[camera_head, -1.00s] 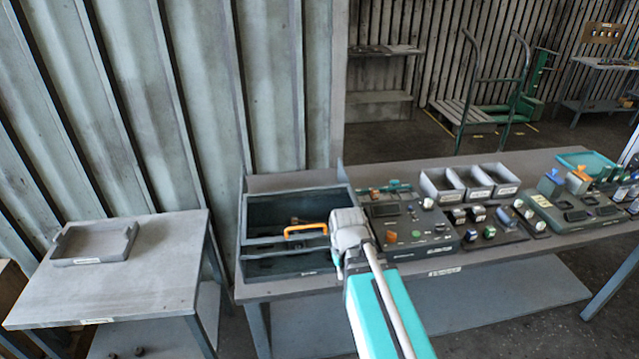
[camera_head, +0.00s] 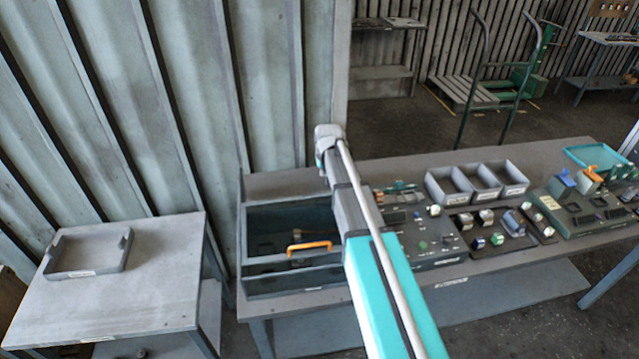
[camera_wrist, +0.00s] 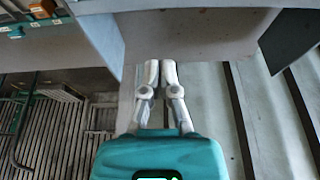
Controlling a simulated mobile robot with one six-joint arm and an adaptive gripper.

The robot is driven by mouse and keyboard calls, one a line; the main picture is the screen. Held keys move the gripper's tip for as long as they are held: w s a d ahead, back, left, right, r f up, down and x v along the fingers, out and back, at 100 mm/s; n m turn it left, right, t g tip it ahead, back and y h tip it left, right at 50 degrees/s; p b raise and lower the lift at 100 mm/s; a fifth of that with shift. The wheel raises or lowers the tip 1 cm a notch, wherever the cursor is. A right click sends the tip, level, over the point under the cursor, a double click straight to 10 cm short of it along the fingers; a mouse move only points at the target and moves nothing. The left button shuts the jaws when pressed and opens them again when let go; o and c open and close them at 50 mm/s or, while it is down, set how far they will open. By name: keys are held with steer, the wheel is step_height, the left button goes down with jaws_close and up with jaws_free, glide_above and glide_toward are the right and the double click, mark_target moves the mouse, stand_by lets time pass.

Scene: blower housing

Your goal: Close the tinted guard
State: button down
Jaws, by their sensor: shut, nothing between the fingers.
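A dark open-topped housing (camera_head: 292,282) sits at the left end of the long bench. An orange handle (camera_head: 309,246) shows across its front half, left of my arm. I cannot make out a tinted panel for certain; the guard may be the part that bears this handle. My arm crosses the housing's right side and hides part of it. My wrist is raised behind the housing, near the wall, and the fingers are hidden in the head view. In the wrist view my gripper (camera_wrist: 161,64) is shut and empty, apart from the handle.
Control panels (camera_head: 430,235) and three grey bins (camera_head: 476,183) stand right of my arm. A side table (camera_head: 150,285) with a grey tray (camera_head: 88,252) stands at the left, across a gap. A ribbed wall (camera_head: 220,90) rises behind. In the wrist view a grey panel (camera_wrist: 98,35) is close to the fingers.

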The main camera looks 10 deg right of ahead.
mark_target(326, 203)
steer(key=shift+w+r, duration=0.1)
steer(key=shift+w, duration=0.4)
steer(key=shift+f, duration=0.2)
step_height(326, 203, down, 9)
steer(key=b, duration=0.9)
steer(key=shift+s, duration=0.45)
steer(key=s, duration=0.5)
stand_by(0.5)
steer(key=shift+w, duration=0.1)
